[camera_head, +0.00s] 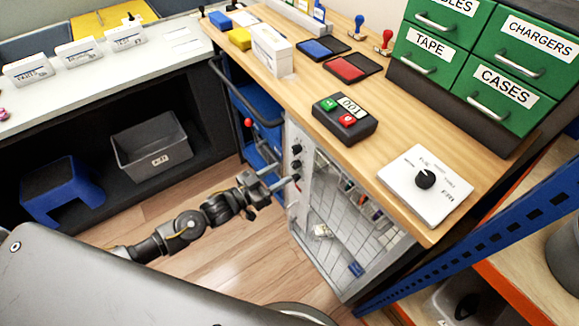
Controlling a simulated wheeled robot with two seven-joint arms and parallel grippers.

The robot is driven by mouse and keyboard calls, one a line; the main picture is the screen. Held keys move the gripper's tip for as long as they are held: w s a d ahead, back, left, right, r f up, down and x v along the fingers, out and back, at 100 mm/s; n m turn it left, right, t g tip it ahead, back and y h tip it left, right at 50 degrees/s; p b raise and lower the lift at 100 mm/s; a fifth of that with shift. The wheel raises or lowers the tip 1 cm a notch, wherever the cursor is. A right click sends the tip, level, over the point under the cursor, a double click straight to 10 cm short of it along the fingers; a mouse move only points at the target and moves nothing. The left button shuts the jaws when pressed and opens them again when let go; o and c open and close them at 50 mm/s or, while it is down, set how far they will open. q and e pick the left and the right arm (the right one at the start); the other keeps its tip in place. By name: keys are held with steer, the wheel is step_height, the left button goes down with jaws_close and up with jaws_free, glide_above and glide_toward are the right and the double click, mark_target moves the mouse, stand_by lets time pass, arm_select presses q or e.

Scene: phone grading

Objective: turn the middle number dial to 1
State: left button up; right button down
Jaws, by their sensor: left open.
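Three black dials sit in a column on the light panel (293,133) at the side of the wooden table. The top dial (297,149) and the middle dial (296,164) are visible; the lowest dial (298,177) is partly hidden by my gripper. The dials' numbers and settings are too small to read. My left gripper (284,176) is open, with its fingertips close to the panel near the middle and lowest dials. I cannot tell whether it touches either dial. My right gripper is out of view.
A mesh-front cabinet (345,215) is below. A blue cart stands behind my gripper; open floor lies left.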

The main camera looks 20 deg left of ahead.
mark_target(293, 166)
arm_select(q)
steer(key=shift+x, duration=2.3)
steer(key=c, duration=1)
